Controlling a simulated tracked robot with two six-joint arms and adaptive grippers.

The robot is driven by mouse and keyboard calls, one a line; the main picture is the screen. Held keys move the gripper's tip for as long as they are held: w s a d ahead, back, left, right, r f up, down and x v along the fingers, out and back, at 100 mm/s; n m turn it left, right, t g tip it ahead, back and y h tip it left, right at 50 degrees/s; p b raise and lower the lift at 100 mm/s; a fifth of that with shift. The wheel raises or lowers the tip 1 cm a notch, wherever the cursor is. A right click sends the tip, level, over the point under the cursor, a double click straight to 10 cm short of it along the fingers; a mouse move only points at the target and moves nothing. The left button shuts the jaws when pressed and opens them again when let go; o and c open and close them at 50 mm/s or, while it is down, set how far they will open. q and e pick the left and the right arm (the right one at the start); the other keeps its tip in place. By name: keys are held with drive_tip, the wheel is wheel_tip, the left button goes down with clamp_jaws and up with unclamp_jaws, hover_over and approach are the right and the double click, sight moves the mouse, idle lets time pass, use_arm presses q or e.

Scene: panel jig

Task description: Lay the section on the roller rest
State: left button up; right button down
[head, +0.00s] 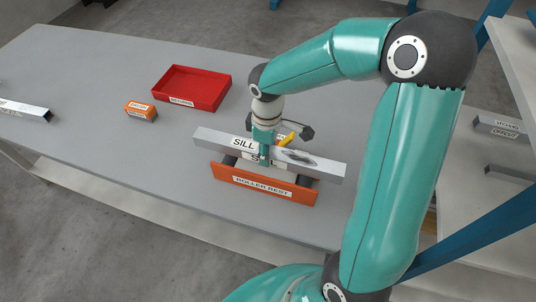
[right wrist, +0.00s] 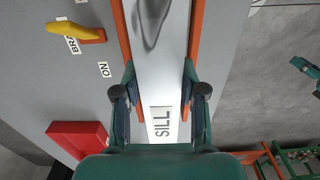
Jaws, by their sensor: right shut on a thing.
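The section is a long pale-grey metal bar (head: 322,166) labelled SILL, lying lengthwise over the roller rest. It also shows in the right wrist view (right wrist: 160,75), running between two orange sides. The roller rest (head: 225,178) has an orange front plate with its name and dark rollers at its ends. My right gripper (head: 265,155) is shut on the section near its middle, from above. In the right wrist view its fingers stand either side of the bar. The bar looks level and very close to the rollers; I cannot tell whether it touches them. My left gripper is not in view.
A red tray (head: 192,72) and a small orange block (head: 141,111) stand farther left on the grey table (head: 90,75). Another metal piece (head: 24,111) lies at the far left. A yellow handle (head: 286,139) stands just behind the section. Grey bars (head: 499,126) lie on the right shelf.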

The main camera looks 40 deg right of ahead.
drive_tip(key=shift+f, duration=1.2)
drive_tip(key=shift+f+b, duration=0.35)
drive_tip(key=c, duration=0.7)
unclamp_jaws()
drive_tip(key=shift+o, duration=0.2)
drive_tip(key=shift+r, duration=0.1)
drive_tip(key=shift+w+r+p, duration=0.1)
drive_tip(key=shift+r+p, duration=0.3)
drive_tip(key=shift+r, duration=0.15)
wheel_tip(320, 180, up, 11)
drive_tip(key=shift+r, duration=0.2)
